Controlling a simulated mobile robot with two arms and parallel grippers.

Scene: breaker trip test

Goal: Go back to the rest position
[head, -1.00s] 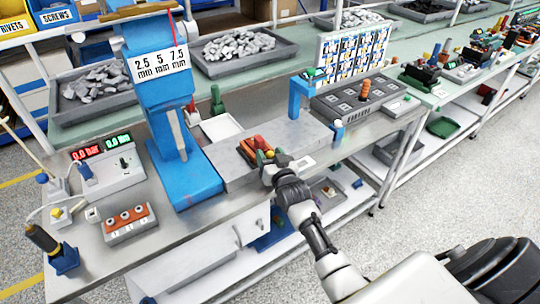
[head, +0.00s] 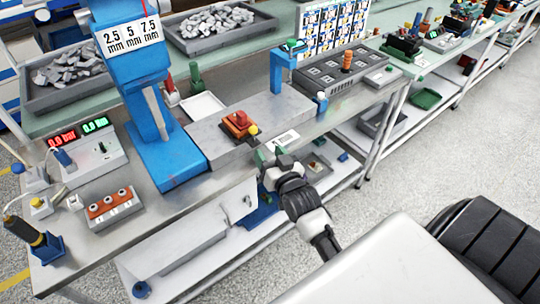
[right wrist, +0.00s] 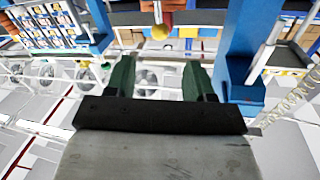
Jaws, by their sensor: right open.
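My right gripper (head: 270,156) is in front of the workbench edge in the head view, just below the grey block (head: 205,134). In the right wrist view its two green fingers (right wrist: 160,80) are apart with nothing between them. An orange and red device (head: 237,124) with a yellow knob (head: 252,130) sits on the grey block, apart from the gripper. The yellow knob also shows ahead of the fingers in the right wrist view (right wrist: 160,32). My left gripper is in neither view.
A blue press (head: 150,110) stands left of the block. A blue bracket (head: 277,72) rises at its right end. A control box with red and green displays (head: 95,150) is at the left. The bench's lower shelf lies under the gripper. Open floor (head: 440,150) is at right.

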